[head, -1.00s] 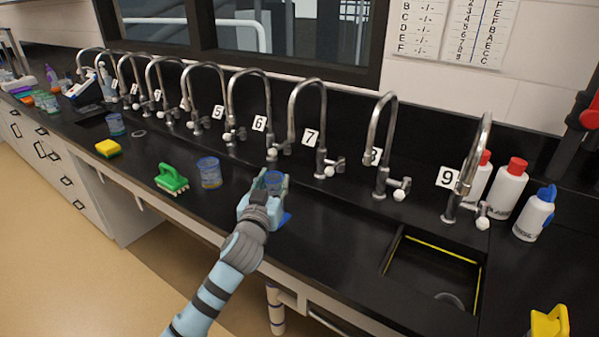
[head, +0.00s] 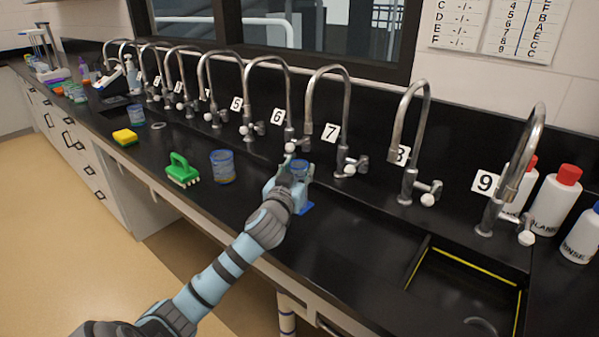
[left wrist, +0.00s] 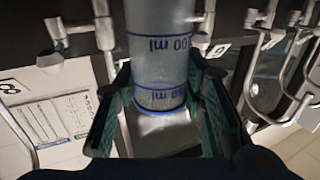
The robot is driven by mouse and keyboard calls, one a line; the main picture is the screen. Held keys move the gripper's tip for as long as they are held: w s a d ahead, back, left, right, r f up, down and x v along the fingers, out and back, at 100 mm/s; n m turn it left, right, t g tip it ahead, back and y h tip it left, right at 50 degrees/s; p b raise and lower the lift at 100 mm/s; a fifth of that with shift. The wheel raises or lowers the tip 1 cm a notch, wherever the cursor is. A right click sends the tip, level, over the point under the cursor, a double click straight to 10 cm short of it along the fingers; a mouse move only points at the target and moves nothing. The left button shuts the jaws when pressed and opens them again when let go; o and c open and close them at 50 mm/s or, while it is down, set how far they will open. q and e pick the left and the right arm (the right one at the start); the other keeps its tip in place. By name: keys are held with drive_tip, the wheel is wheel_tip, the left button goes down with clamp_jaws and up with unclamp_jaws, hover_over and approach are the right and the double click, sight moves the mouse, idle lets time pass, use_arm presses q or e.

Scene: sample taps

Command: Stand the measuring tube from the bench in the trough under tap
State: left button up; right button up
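The measuring tube (head: 300,169) is clear with blue markings and a blue foot that shows low beside my left gripper (head: 290,180). It is upright at the bench, in front of taps 6 and 7. I cannot tell whether its foot touches the bench. In the left wrist view the tube (left wrist: 160,60), with blue "ml" markings, lies between the two green finger pads of my left gripper (left wrist: 158,85), which look shut on it. A black trough (head: 425,262) with yellow edge lines is sunk in the bench at right, near tap 9 (head: 520,185). My right gripper is out of view.
A blue-marked beaker (head: 222,166), a green brush (head: 182,170) and a yellow sponge (head: 125,137) stand left of my gripper on the black bench (head: 350,240). Numbered taps line the back. White bottles (head: 553,205) stand at far right. The bench between gripper and trough is clear.

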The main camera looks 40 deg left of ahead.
use_arm(q)
drive_tip(key=shift+o, duration=1.3)
drive_tip(key=shift+s, duration=0.1)
drive_tip(key=shift+r, duration=0.2)
drive_tip(key=p+v, duration=0.1)
drive_tip(key=v, duration=1.1)
drive_tip(key=shift+s, duration=0.1)
drive_tip(key=shift+a+f, duration=0.1)
